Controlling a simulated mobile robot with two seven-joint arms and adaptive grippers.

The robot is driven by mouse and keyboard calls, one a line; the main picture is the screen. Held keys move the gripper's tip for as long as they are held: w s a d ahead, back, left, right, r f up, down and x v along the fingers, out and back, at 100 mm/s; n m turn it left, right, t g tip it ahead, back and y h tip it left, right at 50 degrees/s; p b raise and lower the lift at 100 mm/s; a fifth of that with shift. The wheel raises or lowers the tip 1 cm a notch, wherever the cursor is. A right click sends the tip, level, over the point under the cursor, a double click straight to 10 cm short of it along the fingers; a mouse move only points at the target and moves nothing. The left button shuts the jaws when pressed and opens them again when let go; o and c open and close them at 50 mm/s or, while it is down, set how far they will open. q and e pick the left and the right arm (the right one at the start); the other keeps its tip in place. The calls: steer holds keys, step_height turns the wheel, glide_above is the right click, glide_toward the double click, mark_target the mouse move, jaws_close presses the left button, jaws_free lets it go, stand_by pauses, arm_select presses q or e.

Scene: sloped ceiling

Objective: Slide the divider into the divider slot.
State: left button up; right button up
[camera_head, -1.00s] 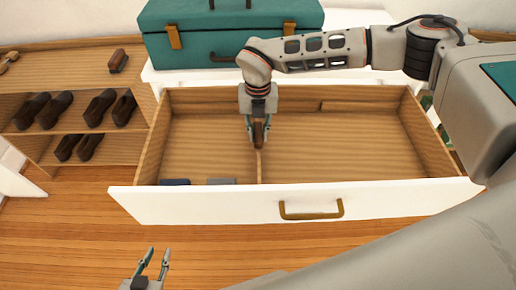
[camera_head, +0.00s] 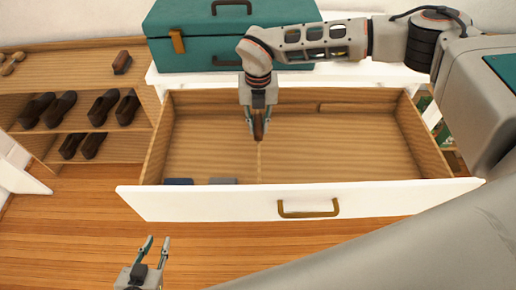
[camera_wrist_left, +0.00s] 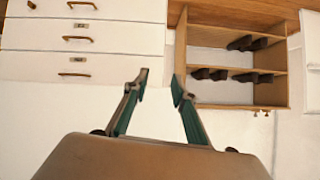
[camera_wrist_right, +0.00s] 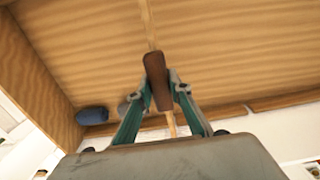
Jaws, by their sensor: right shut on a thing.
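In the right wrist view, the right gripper (camera_wrist_right: 158,92) has a finger on each side of this grip. A thin light wooden strip (camera_head: 259,165) runs from below the gripper to the drawer front; I cannot tell whether it is the divider's edge or the slot. How deep the divider sits is hidden. My left gripper (camera_head: 153,246) is open and empty in front of the drawer.
A teal case (camera_head: 185,50) stands on the cabinet behind the drawer. A navy item (camera_head: 178,181) and a grey item (camera_head: 222,181) lie at the drawer's front left. A shoe shelf (camera_head: 75,95) stands at the left. The drawer's right half is clear.

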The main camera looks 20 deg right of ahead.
arm_select(q)
steer(key=shift+r, duration=0.15)
arm_select(e)
steer(key=shift+r, duration=0.15)
